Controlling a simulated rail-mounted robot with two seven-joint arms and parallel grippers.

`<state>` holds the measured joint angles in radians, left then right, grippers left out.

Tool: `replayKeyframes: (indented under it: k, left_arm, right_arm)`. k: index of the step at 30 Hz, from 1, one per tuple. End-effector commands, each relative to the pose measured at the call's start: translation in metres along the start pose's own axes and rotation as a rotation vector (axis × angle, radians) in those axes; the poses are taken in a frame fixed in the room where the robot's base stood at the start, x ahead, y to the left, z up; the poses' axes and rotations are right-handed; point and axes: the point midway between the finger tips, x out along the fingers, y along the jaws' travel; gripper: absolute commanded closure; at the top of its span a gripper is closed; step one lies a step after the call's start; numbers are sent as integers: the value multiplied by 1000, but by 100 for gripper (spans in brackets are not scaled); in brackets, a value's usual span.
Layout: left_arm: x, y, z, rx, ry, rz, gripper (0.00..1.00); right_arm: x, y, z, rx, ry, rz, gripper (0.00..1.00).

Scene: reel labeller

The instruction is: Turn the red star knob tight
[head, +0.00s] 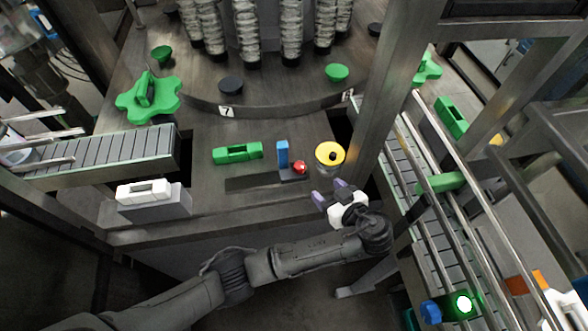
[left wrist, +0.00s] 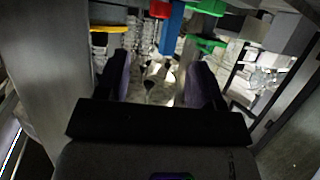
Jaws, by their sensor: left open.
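A small red knob (head: 300,167) sits beside an upright blue block (head: 282,154) on the machine's front deck; its star shape is too small to make out. My left gripper (head: 328,191) is open, with its purple fingers pointing up toward the deck. It is in front of and right of the red knob, apart from it, and just below the yellow round part. In the left wrist view the red knob (left wrist: 160,9) is at the top edge, partly cut off, beyond the open, empty fingers (left wrist: 160,80). My right gripper is not in view.
A yellow round part with a black centre (head: 330,154) stands close to the gripper. A green handle (head: 237,153) lies left of the blue block. A steel post (head: 388,90) and a roller conveyor (head: 430,225) bound the right side.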

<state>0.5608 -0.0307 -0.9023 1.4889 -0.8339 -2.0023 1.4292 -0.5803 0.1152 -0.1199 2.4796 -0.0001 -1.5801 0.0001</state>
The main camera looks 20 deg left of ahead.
Motion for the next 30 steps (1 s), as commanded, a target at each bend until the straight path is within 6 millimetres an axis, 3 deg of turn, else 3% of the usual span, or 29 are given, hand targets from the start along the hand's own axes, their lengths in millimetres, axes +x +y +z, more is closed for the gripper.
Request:
replayKeyframes:
  k: [18,30]
  left_arm:
    - [105,-1,-1,3,-1,-4,39]
    - [129,-1,0,3,-3,-1,39]
  right_arm:
    - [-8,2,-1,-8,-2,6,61]
    - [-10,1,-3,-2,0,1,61]
